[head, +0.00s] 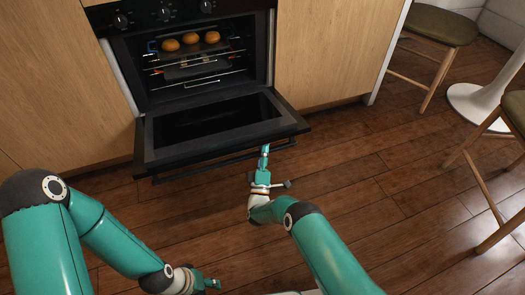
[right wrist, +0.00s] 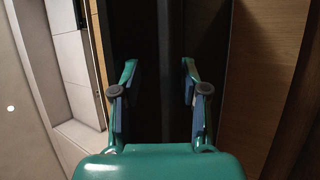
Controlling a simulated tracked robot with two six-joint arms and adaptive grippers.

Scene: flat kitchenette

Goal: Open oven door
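The oven door (head: 218,122) is folded down, close to level, and the oven cavity behind it is exposed. Its long dark handle (head: 200,168) runs along the door's outer edge. My right gripper (head: 265,152) is at the right part of that outer edge, close to the handle; contact cannot be made out. In the right wrist view my right gripper (right wrist: 158,66) has its fingers apart, with dark surfaces of the oven beyond them and nothing clearly held. My left gripper (head: 212,283) is low in the head view, away from the door; its fingers are too small to read.
Several round buns (head: 191,38) sit on a rack in the oven. Wooden cabinet fronts (head: 325,50) flank the oven. Stools (head: 445,25) and a white table base (head: 485,105) stand at the right. The wooden floor (head: 390,200) before the door is clear.

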